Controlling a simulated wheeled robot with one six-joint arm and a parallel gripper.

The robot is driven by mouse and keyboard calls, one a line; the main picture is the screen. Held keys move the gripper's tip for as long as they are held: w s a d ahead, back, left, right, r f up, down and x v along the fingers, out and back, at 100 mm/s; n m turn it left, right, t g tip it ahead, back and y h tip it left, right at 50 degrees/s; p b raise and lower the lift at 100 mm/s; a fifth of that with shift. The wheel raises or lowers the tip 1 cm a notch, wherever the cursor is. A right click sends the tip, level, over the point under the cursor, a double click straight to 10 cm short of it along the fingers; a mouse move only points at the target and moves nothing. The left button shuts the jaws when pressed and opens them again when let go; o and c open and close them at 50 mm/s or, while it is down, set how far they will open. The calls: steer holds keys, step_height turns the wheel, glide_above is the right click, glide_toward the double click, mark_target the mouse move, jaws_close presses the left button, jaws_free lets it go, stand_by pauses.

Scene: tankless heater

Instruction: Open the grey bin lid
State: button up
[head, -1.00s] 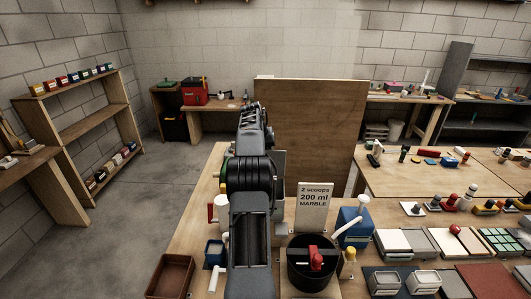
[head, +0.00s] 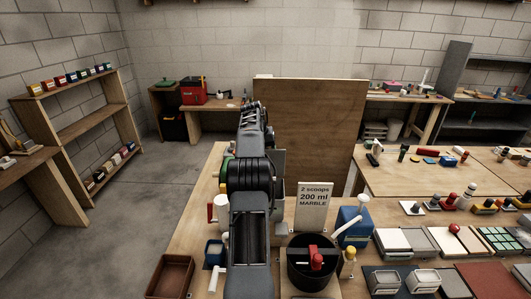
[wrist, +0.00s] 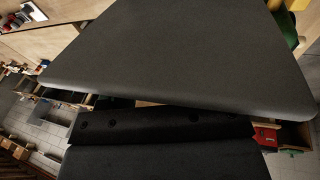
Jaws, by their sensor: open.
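A large flat dark grey panel (wrist: 180,60) fills the upper part of the wrist view, close to the camera; it looks like the grey bin lid. Its near edge runs just above a black part of my gripper (wrist: 165,126) with round screw marks. I cannot tell whether they touch. The fingertips do not show clearly, and nothing is seen held. In the head view, my arm hides the gripper and most of the bin. A grey upright panel (head: 279,166) shows just right of my arm; I cannot tell if it is part of the bin.
A sign (head: 313,205) reading "2 scoops 200 ml MARBLE" stands right of my arm. A black bucket (head: 312,270) and blue container (head: 355,226) are near it. A brown tray (head: 170,276) is at front left. A tall wooden board (head: 312,130) rises behind.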

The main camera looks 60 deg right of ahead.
steer(key=shift+w+r, duration=0.1)
steer(key=shift+r, duration=0.05)
steer(key=v, duration=0.7)
steer(key=shift+r, duration=0.1)
steer(key=shift+c, duration=0.4)
